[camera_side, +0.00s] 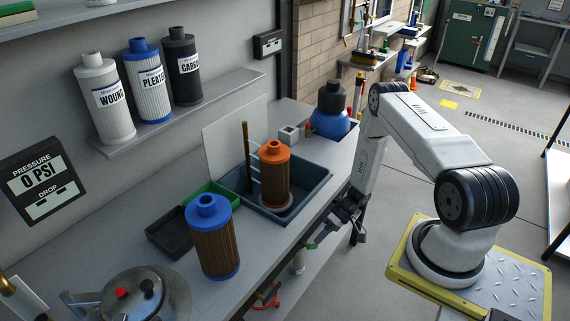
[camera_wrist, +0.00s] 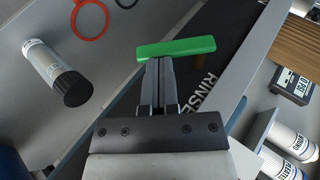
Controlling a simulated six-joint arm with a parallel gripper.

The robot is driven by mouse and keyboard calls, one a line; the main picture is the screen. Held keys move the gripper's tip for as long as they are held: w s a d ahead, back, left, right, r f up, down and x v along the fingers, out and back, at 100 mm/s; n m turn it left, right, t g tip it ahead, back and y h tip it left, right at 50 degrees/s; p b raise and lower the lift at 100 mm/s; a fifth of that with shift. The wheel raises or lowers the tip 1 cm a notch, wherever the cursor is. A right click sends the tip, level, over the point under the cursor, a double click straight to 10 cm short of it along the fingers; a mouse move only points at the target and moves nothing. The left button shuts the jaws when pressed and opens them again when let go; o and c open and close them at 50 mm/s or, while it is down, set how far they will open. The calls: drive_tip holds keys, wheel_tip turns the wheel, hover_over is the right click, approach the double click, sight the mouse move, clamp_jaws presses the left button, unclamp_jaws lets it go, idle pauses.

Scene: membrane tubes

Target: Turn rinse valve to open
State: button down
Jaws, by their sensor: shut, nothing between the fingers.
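The green rinse valve handle (camera_wrist: 176,47) is a flat bar lying nearly crosswise at the tips of my gripper (camera_wrist: 160,72) in the wrist view. My gripper's fingers are together, with nothing between them, and their tips are at or just short of the bar. I cannot tell whether they touch it. A dark strip lettered RINSE (camera_wrist: 203,92) lies right of the fingers. In the side view my gripper (camera_side: 325,232) is low at the bench's front edge, beside the small green handle (camera_side: 312,246). The valve body is hidden.
A blue-capped filter (camera_side: 213,240) stands on the bench. An orange-capped filter (camera_side: 274,172) stands in the grey basin (camera_side: 318,183). A black-ended cylinder (camera_wrist: 58,72) and red ring handle (camera_wrist: 90,20) are left of the fingers. The wall gauge (camera_side: 42,183) reads 0 PSI.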

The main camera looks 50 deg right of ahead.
drive_tip(key=shift+a+f+m+t+y, duration=0.15)
drive_tip(key=shift+a+f+y, duration=0.3)
drive_tip(key=shift+f+y, duration=0.45)
drive_tip(key=shift+a+f+m+t+y, duration=0.15)
drive_tip(key=shift+a+f+y, duration=0.3)
drive_tip(key=shift+f+y, duration=0.4)
drive_tip(key=shift+a, duration=0.15)
approach(316, 248)
drive_tip(key=shift+x, duration=0.95)
drive_tip(key=shift+f, duration=0.1)
